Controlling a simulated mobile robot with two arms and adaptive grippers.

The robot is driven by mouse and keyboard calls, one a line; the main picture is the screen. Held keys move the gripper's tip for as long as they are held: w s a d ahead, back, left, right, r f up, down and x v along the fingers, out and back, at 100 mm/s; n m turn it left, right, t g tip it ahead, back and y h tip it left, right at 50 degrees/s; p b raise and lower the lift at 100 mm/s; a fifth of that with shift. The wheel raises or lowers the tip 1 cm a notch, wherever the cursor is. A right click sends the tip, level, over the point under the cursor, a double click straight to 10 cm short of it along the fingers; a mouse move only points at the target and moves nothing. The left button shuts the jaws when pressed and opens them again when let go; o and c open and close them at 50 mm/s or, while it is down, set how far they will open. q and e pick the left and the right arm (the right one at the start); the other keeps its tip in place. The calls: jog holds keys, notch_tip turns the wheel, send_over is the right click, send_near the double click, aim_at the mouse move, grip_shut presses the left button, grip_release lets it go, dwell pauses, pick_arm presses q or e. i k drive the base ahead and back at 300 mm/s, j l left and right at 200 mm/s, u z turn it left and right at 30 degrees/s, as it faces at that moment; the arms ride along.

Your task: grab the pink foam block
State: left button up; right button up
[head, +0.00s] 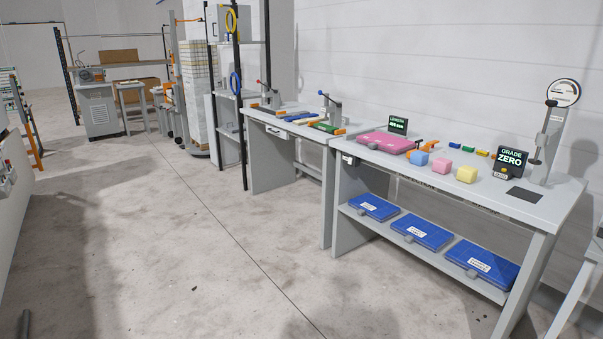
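The pink foam block (442,165) is a small rounded cube on top of the grey workbench (530,212) at the right. It sits between a blue foam block (419,158) on its left and a yellow foam block (467,174) on its right, with small gaps between them. All three rest near the bench's front edge. Neither of my grippers shows in the head view.
A pink case (385,142), a "GRADE ZERO" sign (511,161) and a dial gauge stand (550,130) share the bench top. Blue cases (421,231) lie on its lower shelf. A second bench (272,125) stands farther left. Open concrete floor (190,240) lies in front.

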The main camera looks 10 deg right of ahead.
aim_at(442, 166)
jog(key=i, duration=0.95)
jog(key=i+j+z, duration=0.1)
jog(key=i, duration=0.85)
